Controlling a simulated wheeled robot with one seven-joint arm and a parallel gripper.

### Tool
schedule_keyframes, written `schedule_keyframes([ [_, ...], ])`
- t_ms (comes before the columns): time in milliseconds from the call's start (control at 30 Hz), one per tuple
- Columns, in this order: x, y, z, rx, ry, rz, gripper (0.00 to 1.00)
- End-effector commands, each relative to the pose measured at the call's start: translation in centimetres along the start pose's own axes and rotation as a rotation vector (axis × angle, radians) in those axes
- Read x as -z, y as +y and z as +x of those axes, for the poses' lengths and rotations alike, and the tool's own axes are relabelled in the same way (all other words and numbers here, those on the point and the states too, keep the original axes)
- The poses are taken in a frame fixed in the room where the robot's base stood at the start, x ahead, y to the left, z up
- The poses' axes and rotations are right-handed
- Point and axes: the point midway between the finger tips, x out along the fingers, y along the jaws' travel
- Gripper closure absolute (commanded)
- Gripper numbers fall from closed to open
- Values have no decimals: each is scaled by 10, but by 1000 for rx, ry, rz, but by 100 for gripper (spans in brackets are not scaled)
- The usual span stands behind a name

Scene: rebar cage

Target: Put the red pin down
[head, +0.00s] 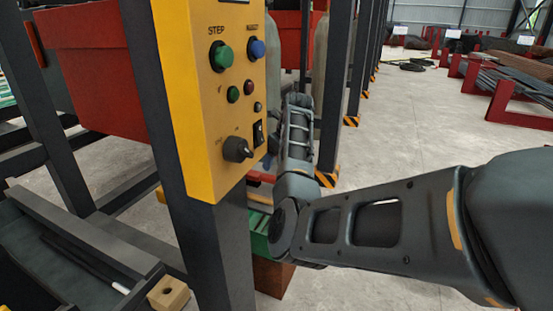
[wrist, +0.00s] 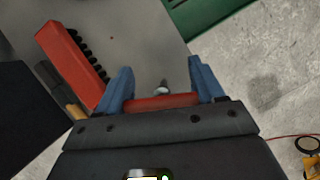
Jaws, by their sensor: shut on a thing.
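The red pin (wrist: 160,104) lies crosswise between the blue fingers of my gripper (wrist: 160,82) in the wrist view. The gripper is shut on it. A small grey metal piece (wrist: 164,87) shows just beyond the pin; I cannot tell whether it belongs to it. Below the fingers is a grey flat surface (wrist: 140,45); I cannot tell the gap to it.
A red bar (wrist: 72,52) beside a row of black teeth lies left of the fingers. A green edge (wrist: 205,12) is at the top. In the head view, a dark post (head: 335,90) stands close behind my arm. The concrete floor (head: 410,130) at right is open.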

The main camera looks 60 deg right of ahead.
Motion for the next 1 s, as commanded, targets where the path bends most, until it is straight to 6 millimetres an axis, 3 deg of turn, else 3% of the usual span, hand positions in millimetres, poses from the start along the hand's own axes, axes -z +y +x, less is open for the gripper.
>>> schedule_keyframes([
  [267,1,0,2,0,-1,0,65],
  [300,1,0,2,0,-1,0,29],
  [533,0,0,2,0,-1,-1,7],
  [833,-1,0,-1,1,-2,-1,7],
  [1000,-2,-1,-21,2,-5,-1,7],
])
